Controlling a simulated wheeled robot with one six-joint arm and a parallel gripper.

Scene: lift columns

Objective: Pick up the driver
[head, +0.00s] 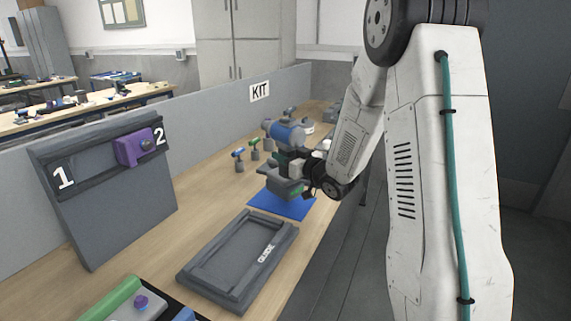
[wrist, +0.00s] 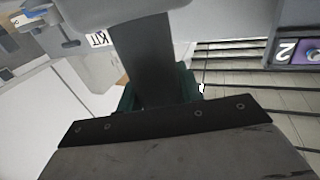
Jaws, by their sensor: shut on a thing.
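The driver (head: 287,133) has a blue barrel, a dark handle and a grey foot. It stands upright over a blue mat (head: 268,205) on the bench. I cannot tell whether its foot touches the mat. My gripper (head: 291,166) reaches it from the right and is shut on its handle. In the wrist view, the dark handle (wrist: 146,60) runs between the green pads of my gripper (wrist: 157,92). My gripper hides part of the driver in the head view.
Small tools with coloured tops (head: 239,155) stand behind the driver to the left. A grey tray marked GUIDE (head: 192,268) lies in front. A slanted board (head: 110,215) marked 1 and 2 carries a purple block (head: 134,147). A grey partition with a KIT sign (head: 260,91) runs behind.

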